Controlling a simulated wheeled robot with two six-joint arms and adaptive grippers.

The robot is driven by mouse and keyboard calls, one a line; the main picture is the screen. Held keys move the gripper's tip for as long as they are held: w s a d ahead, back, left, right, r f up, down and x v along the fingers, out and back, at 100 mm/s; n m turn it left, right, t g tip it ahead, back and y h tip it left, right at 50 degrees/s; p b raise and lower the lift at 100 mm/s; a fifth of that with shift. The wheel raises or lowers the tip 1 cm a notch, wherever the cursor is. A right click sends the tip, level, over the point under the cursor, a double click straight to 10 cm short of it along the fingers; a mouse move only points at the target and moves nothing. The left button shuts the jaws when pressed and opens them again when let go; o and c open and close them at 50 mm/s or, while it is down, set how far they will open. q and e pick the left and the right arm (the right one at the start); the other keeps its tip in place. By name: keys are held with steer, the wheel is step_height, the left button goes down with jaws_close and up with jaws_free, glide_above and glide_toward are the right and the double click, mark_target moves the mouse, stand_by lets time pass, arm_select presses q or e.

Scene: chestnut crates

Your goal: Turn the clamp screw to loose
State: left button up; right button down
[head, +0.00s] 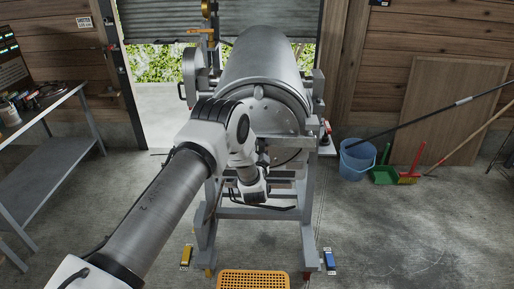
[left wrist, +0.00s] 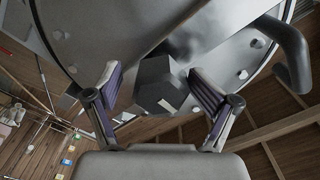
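In the left wrist view, a dark grey hexagonal knob (left wrist: 160,88), which looks like the clamp screw's head, sits below the round metal end of the drum. My left gripper (left wrist: 154,76) is open, with one finger on each side of the knob. Gaps show between the fingers and the knob, so it is not gripped. In the head view, my left arm reaches to the front of the steel drum (head: 262,62), and its wrist hides the knob and most of the gripper. My right gripper is not in view.
The drum rests on a grey metal frame (head: 309,215). An orange crate (head: 253,279) stands in front of it. A blue bucket (head: 356,160), green dustpan (head: 384,175) and red brush (head: 409,178) are at right. A metal bench (head: 38,182) is at left.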

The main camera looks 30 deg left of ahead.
arm_select(q)
steer(key=shift+w, duration=0.15)
steer(key=c, duration=0.5)
steer(key=shift+s+d+r, duration=0.2)
steer(key=shift+s+r, duration=0.05)
steer(key=shift+s, duration=0.05)
steer(key=c, duration=0.6)
steer(key=shift+w, duration=0.1)
steer(key=shift+f, duration=0.1)
